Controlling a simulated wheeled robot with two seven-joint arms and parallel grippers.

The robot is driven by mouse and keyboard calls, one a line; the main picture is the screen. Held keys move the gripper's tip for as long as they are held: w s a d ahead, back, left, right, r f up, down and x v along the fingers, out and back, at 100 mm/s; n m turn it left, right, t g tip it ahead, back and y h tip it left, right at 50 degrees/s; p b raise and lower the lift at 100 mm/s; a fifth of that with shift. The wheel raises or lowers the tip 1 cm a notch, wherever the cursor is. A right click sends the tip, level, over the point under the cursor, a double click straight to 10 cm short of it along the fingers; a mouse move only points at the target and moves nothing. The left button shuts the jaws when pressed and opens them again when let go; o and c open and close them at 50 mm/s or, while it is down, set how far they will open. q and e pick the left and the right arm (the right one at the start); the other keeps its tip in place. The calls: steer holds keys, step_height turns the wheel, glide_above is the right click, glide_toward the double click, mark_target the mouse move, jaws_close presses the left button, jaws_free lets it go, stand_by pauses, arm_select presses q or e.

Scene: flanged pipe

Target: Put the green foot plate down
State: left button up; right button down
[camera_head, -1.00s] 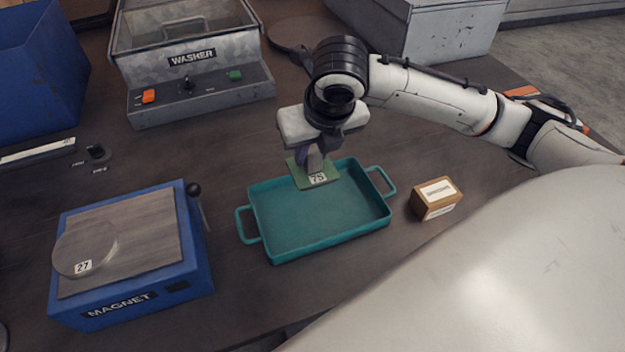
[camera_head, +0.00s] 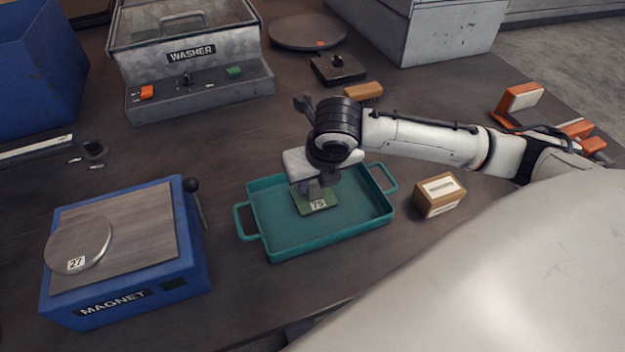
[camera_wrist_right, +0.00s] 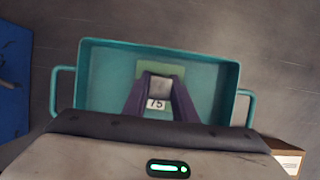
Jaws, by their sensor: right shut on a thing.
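The green foot plate (camera_head: 318,207) carries a white label reading 75 and lies within the outline of the teal tray (camera_head: 270,238). My right gripper (camera_head: 316,188) points down over the tray and is shut on the plate's grey upright part. In the right wrist view the fingers (camera_wrist_right: 158,100) close around this grey part, with the green plate (camera_wrist_right: 150,70) below, inside the tray walls (camera_wrist_right: 90,90). I cannot tell whether the plate touches the tray floor. My left gripper is not in view.
A blue magnet block (camera_head: 130,255) with a round disc marked 27 (camera_head: 78,243) stands left of the tray. A small labelled wooden box (camera_head: 439,195) is close to its right. The washer (camera_head: 195,70) stands behind. The tray floor around the plate is empty.

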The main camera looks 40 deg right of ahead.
steer(key=c, duration=1.4)
jaws_free()
steer(key=shift+c, duration=0.2)
arm_select(q)
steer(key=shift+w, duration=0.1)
steer(key=p, duration=0.1)
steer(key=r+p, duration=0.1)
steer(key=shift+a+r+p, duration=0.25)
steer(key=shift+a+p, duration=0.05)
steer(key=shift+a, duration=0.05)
arm_select(e)
steer(key=v, duration=1.2)
